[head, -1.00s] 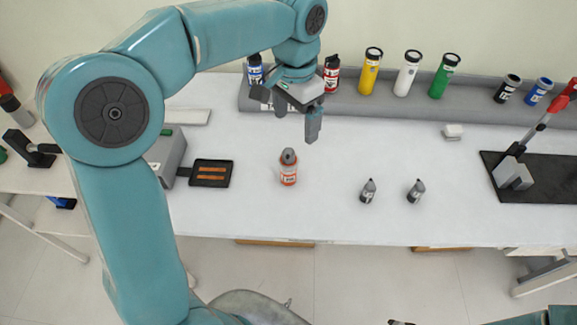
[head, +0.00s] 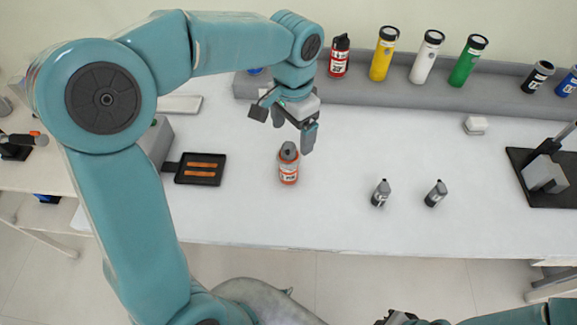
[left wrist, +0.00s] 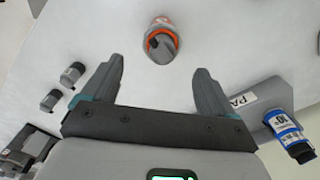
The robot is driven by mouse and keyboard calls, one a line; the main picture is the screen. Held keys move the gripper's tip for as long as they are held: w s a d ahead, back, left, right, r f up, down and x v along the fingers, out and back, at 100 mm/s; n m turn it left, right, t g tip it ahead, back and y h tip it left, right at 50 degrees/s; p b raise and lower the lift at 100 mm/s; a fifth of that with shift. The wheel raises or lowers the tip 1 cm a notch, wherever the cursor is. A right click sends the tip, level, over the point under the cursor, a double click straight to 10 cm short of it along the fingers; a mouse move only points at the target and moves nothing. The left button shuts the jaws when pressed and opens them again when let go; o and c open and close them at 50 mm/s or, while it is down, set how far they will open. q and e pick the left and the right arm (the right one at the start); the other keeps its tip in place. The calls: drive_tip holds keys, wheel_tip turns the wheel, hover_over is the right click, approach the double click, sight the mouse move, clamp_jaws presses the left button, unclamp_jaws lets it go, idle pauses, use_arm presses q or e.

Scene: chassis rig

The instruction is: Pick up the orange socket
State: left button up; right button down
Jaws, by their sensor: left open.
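The orange socket (head: 288,168) stands upright on the white table, with a grey top and a white label. It also shows in the left wrist view (left wrist: 161,42), ahead of the fingertips and between their lines. My left gripper (head: 292,132) is open and empty, above and just behind the socket in the head view, apart from it. Its two spread fingers also show in the left wrist view (left wrist: 158,75). Part of my right arm shows at the bottom right of the head view, with dark parts that may be its gripper (head: 398,318); its jaws cannot be made out.
Two small grey sockets (head: 381,193) (head: 435,193) stand right of the orange one. A black tray (head: 201,180) with orange strips lies to its left. Red, yellow, white, green and other cylinders (head: 383,54) line the grey rack behind. A black-based tool (head: 545,175) stands at right.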

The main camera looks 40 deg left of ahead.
sight(289, 155)
use_arm(q)
wheel_tip(289, 155, down, 2)
drive_tip(key=shift+w, duration=0.1)
drive_tip(key=shift+d+f, duration=0.1)
drive_tip(key=shift+f, duration=0.25)
drive_tip(key=shift+s+d+f, duration=0.1)
drive_tip(key=shift+s, duration=0.25)
drive_tip(key=shift+s+f, duration=0.2)
drive_tip(key=shift+f, duration=0.1)
drive_tip(key=f, duration=0.2)
drive_tip(key=a+f, duration=0.1)
drive_tip(key=f, duration=0.1)
drive_tip(key=shift+w+f, duration=0.1)
drive_tip(key=shift+d+f, duration=0.1)
drive_tip(key=shift+f, duration=0.1)
drive_tip(key=shift+f, duration=0.1)
drive_tip(key=c, duration=0.7)
clamp_jaws()
